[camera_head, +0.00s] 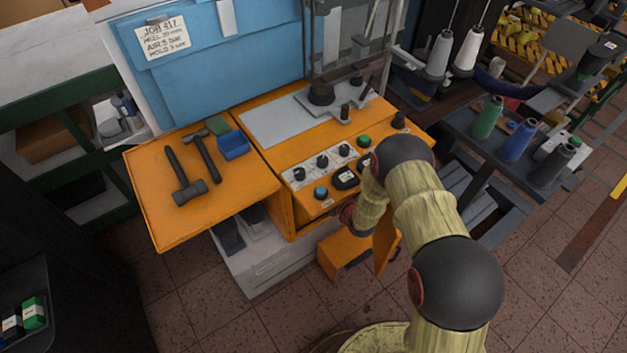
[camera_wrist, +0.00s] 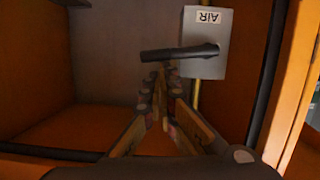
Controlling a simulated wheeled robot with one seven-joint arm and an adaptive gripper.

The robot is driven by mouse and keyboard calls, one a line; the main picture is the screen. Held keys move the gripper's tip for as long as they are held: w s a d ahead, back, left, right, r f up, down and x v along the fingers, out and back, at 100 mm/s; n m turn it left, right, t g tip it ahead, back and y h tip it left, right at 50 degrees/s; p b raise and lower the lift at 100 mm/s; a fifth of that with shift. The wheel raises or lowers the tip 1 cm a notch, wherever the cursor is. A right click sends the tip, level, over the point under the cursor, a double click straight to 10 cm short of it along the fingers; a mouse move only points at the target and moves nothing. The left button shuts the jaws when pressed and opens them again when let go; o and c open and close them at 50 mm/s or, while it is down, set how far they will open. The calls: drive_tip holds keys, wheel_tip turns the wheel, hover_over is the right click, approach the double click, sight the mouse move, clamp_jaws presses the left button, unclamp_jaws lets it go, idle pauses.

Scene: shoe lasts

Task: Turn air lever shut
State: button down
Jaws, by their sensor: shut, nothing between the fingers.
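The air lever (camera_wrist: 180,53) is a dark bar in the wrist view. It lies nearly level across the picture, from a grey box (camera_wrist: 203,68) out to the left. A white label (camera_wrist: 208,16) on the box reads AIR upside down. My gripper (camera_wrist: 161,70) is shut and empty, its fingertips just below the lever's left half in the picture. I cannot tell whether they touch it. In the head view the lever and my fingers are hidden by the machine and my arm.
The wrist view shows an orange cabinet interior with a side wall (camera_wrist: 32,65) and a dark hose (camera_wrist: 268,75) at right. In the head view, the orange machine (camera_head: 265,150) carries a control panel (camera_head: 322,163). Hammers (camera_head: 187,178) lie on its left shelf.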

drive_tip(key=shift+w+d+f, duration=0.15)
drive_tip(key=shift+f, duration=0.15)
idle(0.5)
